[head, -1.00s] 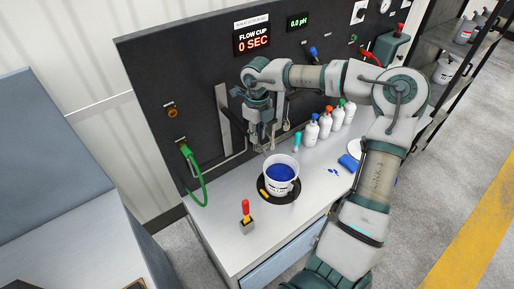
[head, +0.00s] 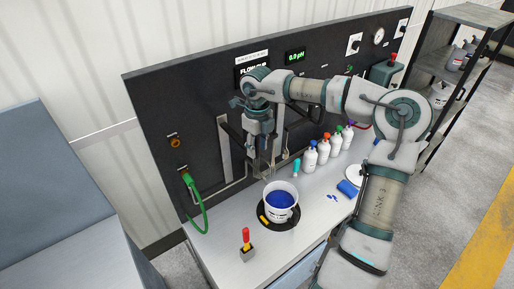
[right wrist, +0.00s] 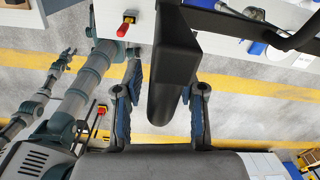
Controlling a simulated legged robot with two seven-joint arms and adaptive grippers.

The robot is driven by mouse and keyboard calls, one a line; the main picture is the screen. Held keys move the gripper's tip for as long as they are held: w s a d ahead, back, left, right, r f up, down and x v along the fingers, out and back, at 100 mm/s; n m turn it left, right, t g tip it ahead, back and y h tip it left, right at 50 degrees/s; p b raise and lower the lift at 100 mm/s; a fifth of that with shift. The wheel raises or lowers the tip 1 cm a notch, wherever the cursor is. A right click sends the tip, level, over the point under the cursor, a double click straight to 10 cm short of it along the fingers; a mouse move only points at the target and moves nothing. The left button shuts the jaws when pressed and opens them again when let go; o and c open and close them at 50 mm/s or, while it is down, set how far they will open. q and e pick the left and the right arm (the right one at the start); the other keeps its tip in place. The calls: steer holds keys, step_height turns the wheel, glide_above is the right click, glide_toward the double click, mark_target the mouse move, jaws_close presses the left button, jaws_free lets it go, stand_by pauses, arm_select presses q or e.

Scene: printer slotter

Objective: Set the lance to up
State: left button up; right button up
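A dark bar, which I take to be the lance's handle, shows in the head view (head: 233,130) beside a grey vertical rail (head: 224,137) on the black panel. My right gripper (head: 264,153) points down in front of the panel, above the white bucket of blue liquid (head: 281,215). In the right wrist view my right gripper (right wrist: 163,95) is open, and a thick black bar (right wrist: 172,60) lies between its fingers, nearer one finger, with a gap on the left. Contact cannot be told. My left gripper (right wrist: 69,54) is small at the wrist view's left edge; its state is unclear.
A red-handled switch (head: 246,243) stands at the bench front, left of the bucket. A green hose (head: 197,205) hangs from the panel's left side. The bench front left is mostly clear.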

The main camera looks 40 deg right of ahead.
steer(key=shift+s+d+f, duration=0.1)
steer(key=shift+f, duration=0.05)
step_height(320, 180, up, 12)
steer(key=shift+f, duration=0.1)
stand_by(0.5)
steer(key=shift+d, duration=0.1)
stand_by(0.4)
